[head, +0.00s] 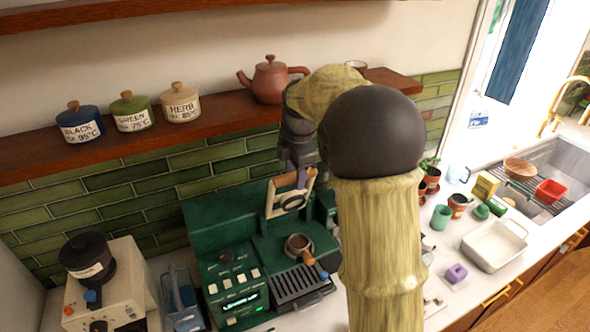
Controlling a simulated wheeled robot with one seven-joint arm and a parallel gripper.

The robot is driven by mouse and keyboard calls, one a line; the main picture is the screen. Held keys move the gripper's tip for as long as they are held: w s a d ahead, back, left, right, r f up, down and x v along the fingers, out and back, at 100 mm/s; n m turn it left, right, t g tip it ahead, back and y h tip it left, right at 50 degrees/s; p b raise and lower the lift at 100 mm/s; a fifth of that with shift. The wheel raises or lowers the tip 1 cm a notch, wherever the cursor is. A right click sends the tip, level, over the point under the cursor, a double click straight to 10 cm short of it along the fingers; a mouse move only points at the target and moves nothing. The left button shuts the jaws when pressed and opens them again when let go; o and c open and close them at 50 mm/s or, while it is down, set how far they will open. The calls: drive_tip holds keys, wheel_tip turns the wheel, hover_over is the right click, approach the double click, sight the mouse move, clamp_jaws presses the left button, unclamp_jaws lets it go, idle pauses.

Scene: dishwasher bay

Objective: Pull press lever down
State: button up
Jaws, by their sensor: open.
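A dark green machine (232,235) stands on the counter against the tiled wall. A pale, frame-like part with a wooden top, which looks like the press lever (276,196), stands up at the machine's back. My gripper (300,180) points down from above at the lever's upper right part. It is open, and its fingers overlap the lever in the head view. I cannot tell whether they touch it. My arm hides the machine's right side and part of the counter.
A cup with a wooden handle (299,245) sits on the machine near a dark drip grate (298,284). A white grinder-like machine (110,285) stands at left. A shelf above holds a teapot (270,82) and jars. A white tub (494,246) is at right.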

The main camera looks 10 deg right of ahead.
clamp_jaws()
drive_tip(key=shift+f+b, duration=0.1)
drive_tip(key=shift+b, duration=0.25)
